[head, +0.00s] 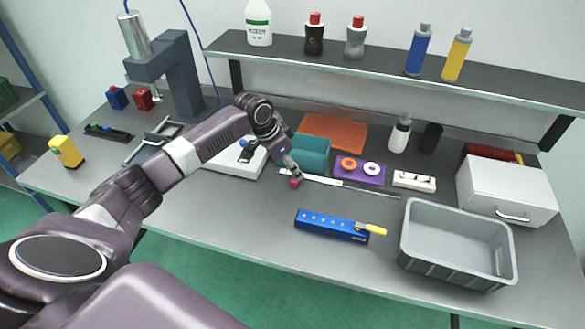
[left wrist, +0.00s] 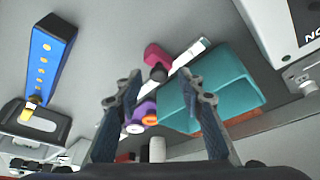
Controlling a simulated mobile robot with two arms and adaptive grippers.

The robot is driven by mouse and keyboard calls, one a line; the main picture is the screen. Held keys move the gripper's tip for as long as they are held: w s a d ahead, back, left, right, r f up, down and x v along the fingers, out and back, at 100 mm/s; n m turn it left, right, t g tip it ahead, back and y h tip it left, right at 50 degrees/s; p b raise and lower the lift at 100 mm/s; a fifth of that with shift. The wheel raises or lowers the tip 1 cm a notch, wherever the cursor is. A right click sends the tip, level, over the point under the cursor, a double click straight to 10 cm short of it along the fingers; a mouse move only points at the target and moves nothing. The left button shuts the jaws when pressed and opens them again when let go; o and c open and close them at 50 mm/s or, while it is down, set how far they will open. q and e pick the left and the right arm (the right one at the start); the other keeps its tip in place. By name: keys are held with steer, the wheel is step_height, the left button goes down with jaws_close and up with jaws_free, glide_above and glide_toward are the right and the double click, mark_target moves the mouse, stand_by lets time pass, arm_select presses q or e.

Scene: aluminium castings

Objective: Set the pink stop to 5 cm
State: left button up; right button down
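The pink stop (head: 294,183) sits at the left end of a thin rail with a white scale strip (head: 322,181) on the table. In the left wrist view the pink stop (left wrist: 155,54) has a dark knob, and the pale strip (left wrist: 192,52) runs beside it. The scale marks are too small to read. My left gripper (head: 291,174) is just above the stop. In the left wrist view the gripper (left wrist: 161,80) is open, with the stop beyond and between its fingertips; I cannot tell whether they touch it. My right gripper is not in view.
A teal bin (head: 313,153) stands close behind the rail, with a purple tray (head: 374,178) to the right. A blue block with a yellow handle (head: 325,223) lies in front. A grey crate (head: 412,250) stands at right. The table left of the blue block is clear.

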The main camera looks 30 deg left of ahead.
arm_select(q)
steer(key=v, duration=1.1)
steer(key=shift+r, duration=0.15)
steer(key=shift+s+a, duration=0.1)
